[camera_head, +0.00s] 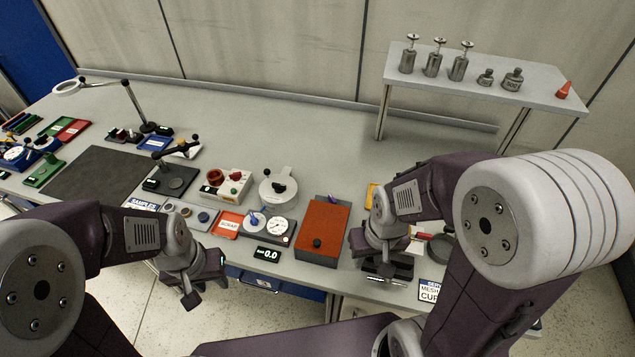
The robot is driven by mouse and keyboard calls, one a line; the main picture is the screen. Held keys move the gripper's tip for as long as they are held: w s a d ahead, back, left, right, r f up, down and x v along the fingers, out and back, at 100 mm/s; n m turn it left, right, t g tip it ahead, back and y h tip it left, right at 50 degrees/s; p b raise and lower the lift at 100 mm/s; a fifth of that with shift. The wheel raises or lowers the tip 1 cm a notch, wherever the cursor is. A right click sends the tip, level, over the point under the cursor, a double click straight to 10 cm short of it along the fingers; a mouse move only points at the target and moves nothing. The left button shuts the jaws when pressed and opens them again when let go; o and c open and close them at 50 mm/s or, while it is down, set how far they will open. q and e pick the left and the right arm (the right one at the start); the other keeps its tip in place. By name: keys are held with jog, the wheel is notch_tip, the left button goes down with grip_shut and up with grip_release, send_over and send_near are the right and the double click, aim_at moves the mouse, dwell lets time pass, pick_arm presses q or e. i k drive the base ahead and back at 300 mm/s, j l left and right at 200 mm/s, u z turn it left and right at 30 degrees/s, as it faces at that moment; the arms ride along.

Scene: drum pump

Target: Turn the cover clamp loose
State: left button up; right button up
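A round pale drum-like unit (271,198) stands mid-bench with a dark clamp-like knob (279,187) on its cover. I cannot tell for certain that this knob is the cover clamp. My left gripper (207,284) is in front of the bench's front edge, left of and nearer than the drum, apart from it and seemingly empty. My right gripper (386,268) is low over the front of the bench, right of the orange-topped box (325,226). Its fingers are partly hidden by its wrist, and whether it holds anything is unclear. Neither gripper touches the drum.
A raised shelf (540,88) with metal weights stands at back right. Bench behind the drum is clear.

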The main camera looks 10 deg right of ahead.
aim_at(279, 188)
jog(key=i+j+u, duration=0.1)
jog(key=i+j, duration=0.25)
jog(key=j, duration=0.15)
jog(key=i+j+u, duration=0.1)
jog(key=i+j, duration=0.25)
jog(key=j, duration=0.15)
